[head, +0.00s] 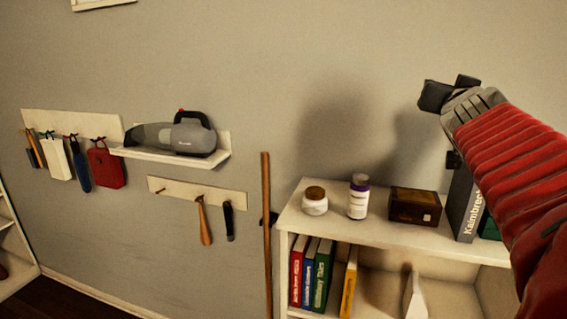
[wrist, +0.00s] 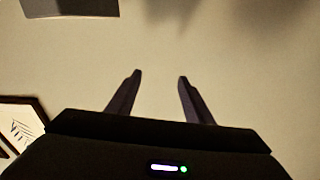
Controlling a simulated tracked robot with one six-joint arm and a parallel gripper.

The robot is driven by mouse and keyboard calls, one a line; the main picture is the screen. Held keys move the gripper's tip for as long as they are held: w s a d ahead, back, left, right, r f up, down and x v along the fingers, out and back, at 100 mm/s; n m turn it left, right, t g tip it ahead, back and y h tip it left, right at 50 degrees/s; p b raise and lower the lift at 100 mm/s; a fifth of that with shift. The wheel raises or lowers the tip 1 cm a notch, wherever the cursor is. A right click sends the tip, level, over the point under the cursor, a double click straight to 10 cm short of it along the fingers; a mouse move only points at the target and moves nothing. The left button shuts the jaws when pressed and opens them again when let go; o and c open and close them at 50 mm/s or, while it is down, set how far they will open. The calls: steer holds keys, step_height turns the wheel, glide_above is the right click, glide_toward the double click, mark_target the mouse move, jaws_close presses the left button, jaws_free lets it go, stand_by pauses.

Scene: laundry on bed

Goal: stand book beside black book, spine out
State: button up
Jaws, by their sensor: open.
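A dark grey-black book (head: 465,206) with white lettering on its spine stands upright on top of the white shelf unit, partly hidden by my arm. In the lower compartment, a red book (head: 297,272), a blue book (head: 310,273) and a green book (head: 323,274) stand side by side. A yellow book (head: 349,284) leans slightly just right of them. My gripper (head: 450,95) is raised above the dark book, in front of the wall. In the wrist view its two fingers (wrist: 160,78) are apart with nothing between them.
On the shelf top (head: 343,228) stand a white jar (head: 315,204), a white bottle (head: 358,200) and a brown box (head: 414,205). A green object (head: 489,228) is partly hidden by my arm. A white wedge-like object (head: 414,298) stands in the lower compartment. A wooden pole (head: 266,235) stands left of the unit.

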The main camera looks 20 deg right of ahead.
steer(key=s+a+f+n+g+y, duration=0.2)
steer(key=a+f+y, duration=0.1)
steer(key=a+f, duration=0.75)
steer(key=s+a+f+n+g+y, duration=0.2)
steer(key=a+f+y, duration=0.1)
steer(key=a+f, duration=0.8)
steer(key=s+a+f+n+g+y, duration=0.5)
steer(key=s+a+f, duration=0.8)
steer(key=f, duration=0.3)
steer(key=shift+a+f+n, duration=0.3)
steer(key=shift+a+f, duration=0.05)
steer(key=shift+c, duration=0.5)
